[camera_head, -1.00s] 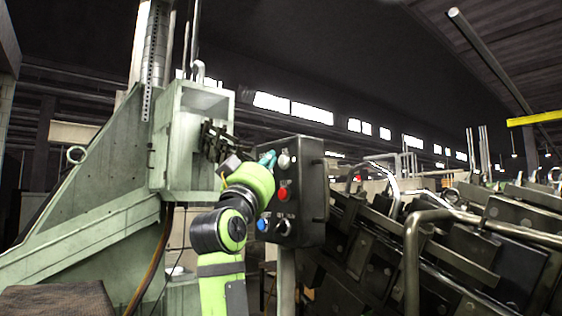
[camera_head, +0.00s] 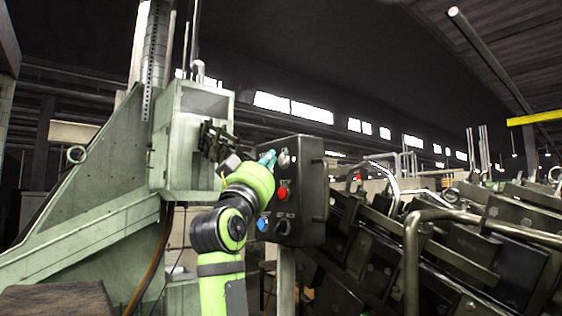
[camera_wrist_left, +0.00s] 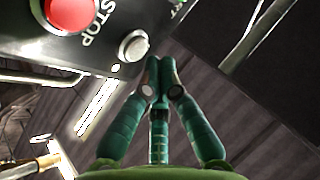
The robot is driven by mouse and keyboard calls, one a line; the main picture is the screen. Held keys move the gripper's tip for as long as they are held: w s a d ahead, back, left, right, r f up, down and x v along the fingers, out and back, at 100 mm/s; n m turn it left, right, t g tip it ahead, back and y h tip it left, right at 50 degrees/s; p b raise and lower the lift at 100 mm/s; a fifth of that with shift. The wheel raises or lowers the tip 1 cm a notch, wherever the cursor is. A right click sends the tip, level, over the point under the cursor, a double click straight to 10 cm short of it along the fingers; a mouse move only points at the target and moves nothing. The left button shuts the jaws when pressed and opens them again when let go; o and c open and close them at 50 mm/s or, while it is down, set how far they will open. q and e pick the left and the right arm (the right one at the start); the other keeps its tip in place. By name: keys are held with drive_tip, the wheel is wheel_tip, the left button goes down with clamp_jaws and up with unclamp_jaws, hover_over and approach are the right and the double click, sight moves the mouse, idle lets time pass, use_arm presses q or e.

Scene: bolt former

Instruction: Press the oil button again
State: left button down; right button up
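The black control box (camera_head: 312,190) carries a white button (camera_head: 284,160) at the top, a red button (camera_head: 282,194) below it, and a blue button (camera_head: 262,224) and a dark knob (camera_head: 283,227) at the bottom. No readable label shows which is the oil button. The red button (camera_wrist_left: 70,12) is marked STOP.
A pale green machine frame (camera_head: 110,180) with a box-shaped housing (camera_head: 190,140) stands left of the control box. Dark machinery with bent metal rails (camera_head: 412,250) fills the right side. The box stands on a post (camera_head: 286,285).

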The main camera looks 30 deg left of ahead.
use_arm(q)
drive_tip(key=shift+w, duration=0.1)
drive_tip(key=shift+w+d, duration=0.2)
drive_tip(key=shift+w, duration=0.1)
drive_tip(key=shift+w+d, duration=0.15)
drive_tip(key=shift+w, duration=0.25)
idle(0.9)
drive_tip(key=shift+s, duration=0.15)
drive_tip(key=shift+s+a+b, duration=0.3)
drive_tip(key=shift+s+b, duration=0.2)
drive_tip(key=shift+s, duration=0.1)
drive_tip(key=s, duration=0.1)
drive_tip(key=s+a+b, duration=0.1)
drive_tip(key=s, duration=0.1)
drive_tip(key=s+a+b, duration=0.1)
drive_tip(key=shift+s, duration=0.35)
